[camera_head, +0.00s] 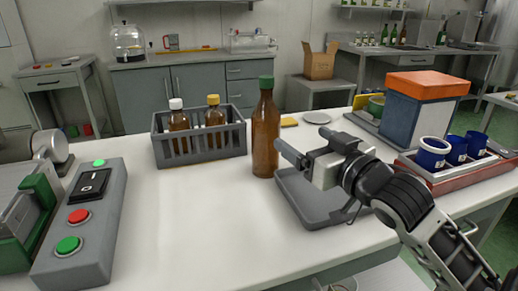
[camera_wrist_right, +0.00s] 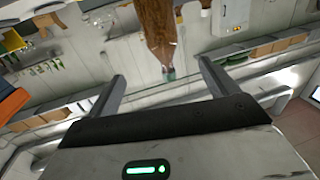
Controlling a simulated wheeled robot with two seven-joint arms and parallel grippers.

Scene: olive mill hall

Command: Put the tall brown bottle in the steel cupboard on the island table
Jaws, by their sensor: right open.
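The tall brown bottle (camera_head: 265,135) with a green cap stands upright on the white table (camera_head: 205,215). My right gripper (camera_head: 298,139) is open and empty, just right of the bottle, with its fingers pointing toward it. In the right wrist view the bottle (camera_wrist_right: 157,25) appears upside down at the top, beyond the open fingers of the gripper (camera_wrist_right: 160,70); a gap to it seems to remain. A grey cupboard (camera_head: 185,92) with doors stands at the back wall; I cannot tell whether it is the steel cupboard. My left gripper is not in view.
A grey crate (camera_head: 205,148) with small brown bottles stands left of the bottle. A grey tray (camera_head: 300,205) lies under my right gripper. Blue mugs (camera_head: 433,152) and an orange-topped box (camera_head: 415,105) stand right. A button panel (camera_head: 85,220) is at left. The table's front middle is clear.

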